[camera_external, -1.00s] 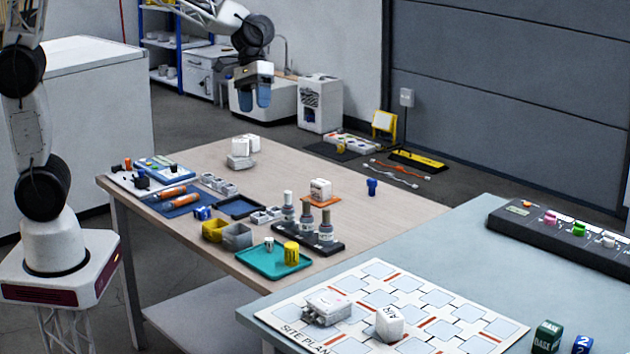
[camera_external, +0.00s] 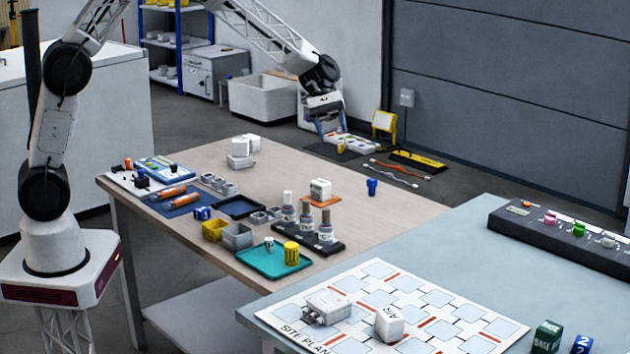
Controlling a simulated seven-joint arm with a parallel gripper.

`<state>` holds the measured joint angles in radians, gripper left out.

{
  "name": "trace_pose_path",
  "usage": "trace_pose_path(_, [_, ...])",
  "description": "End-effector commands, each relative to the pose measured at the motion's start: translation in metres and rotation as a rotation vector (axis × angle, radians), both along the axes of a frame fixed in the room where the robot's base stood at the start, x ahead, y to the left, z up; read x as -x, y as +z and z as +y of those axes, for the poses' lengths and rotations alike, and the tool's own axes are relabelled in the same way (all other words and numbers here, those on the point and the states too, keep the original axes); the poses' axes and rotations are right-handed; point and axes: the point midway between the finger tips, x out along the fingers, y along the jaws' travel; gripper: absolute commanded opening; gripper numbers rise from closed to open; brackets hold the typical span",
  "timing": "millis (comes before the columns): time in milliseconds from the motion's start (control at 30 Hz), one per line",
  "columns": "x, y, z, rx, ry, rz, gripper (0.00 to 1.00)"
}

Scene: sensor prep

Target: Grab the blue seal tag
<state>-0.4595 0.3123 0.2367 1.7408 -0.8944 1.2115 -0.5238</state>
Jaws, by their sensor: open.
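A small upright blue piece (camera_external: 371,186), which looks like the blue seal tag, stands alone on the wooden table's (camera_external: 400,212) far right part. Another small blue piece (camera_external: 202,213) lies at the table's near left side; I cannot tell its exact shape. My gripper (camera_external: 332,134) is open and empty, its fingers pointing down. In the picture it is above and left of the upright blue piece, clearly apart from it. Its depth over the table's far edge is hard to tell.
An orange pad with a white block (camera_external: 320,189) sits left of the upright piece. A black rack with bottles (camera_external: 308,238), a teal tray (camera_external: 272,261) and yellow and grey bins (camera_external: 215,231) stand nearer. White blocks (camera_external: 241,159) are at the far left. Table around the upright piece is clear.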

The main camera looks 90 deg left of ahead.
Motion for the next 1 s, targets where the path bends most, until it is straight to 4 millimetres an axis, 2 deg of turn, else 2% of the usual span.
trace_pose_path(33, [-0.008, -0.011, 0.012, 0.022, 0.027, 0.01, 0.57])
trace_pose_path(200, [-0.031, -0.04, 0.047, 0.098, 0.114, 0.043, 0.57])
trace_pose_path(500, [-0.063, -0.099, 0.112, 0.234, 0.267, 0.095, 0.57])
trace_pose_path(800, [-0.084, -0.16, 0.178, 0.37, 0.411, 0.137, 0.57])
trace_pose_path(1000, [-0.089, -0.189, 0.207, 0.432, 0.474, 0.153, 0.57])
